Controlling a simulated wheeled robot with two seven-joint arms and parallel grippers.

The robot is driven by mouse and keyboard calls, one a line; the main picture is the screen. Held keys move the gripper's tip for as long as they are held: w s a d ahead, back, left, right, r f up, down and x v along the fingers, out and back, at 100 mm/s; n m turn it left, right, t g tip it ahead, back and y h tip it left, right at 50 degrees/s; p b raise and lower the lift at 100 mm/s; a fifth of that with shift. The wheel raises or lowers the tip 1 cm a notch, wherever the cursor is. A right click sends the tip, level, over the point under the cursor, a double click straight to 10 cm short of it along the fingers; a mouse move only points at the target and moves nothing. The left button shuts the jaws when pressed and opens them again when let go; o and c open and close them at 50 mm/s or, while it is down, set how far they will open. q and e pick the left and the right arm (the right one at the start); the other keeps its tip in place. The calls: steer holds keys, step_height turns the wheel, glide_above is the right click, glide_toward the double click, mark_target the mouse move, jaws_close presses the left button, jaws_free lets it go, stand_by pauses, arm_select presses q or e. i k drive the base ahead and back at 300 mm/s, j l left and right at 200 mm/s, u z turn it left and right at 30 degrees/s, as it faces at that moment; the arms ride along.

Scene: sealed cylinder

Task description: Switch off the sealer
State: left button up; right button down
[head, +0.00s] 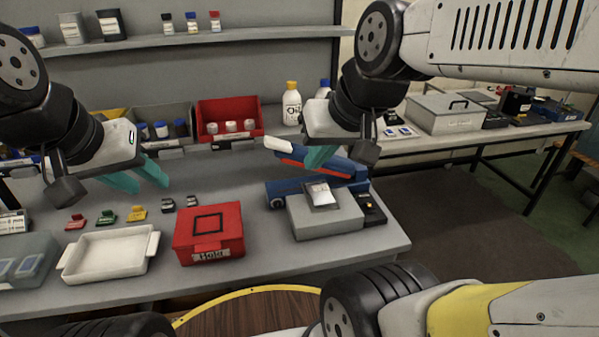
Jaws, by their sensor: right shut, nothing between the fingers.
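The sealer (283,192) is a blue device towards the right end of the bench. Its long blue arm, with a red stripe and a white end (278,144), slants up to the left, raised above the base. My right gripper (317,160) is shut and empty, with its teal fingertips in front of that arm in the picture. They hide part of it; I cannot tell whether they touch. I cannot make out a switch on the sealer. My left gripper (145,182) is open and empty above the left part of the bench, well away from the sealer.
A grey box (330,222) with a small clear pouch (321,195) stands before the sealer, beside a black device (373,208). A red box (209,240) and white tray (110,256) lie left. Bins and bottles (291,103) line the back.

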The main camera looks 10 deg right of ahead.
mark_target(369, 205)
steer(key=z, duration=0.35)
steer(key=k+l+z, duration=0.1)
steer(key=z, duration=0.2)
steer(key=l+z, duration=0.15)
steer(key=z, duration=0.2)
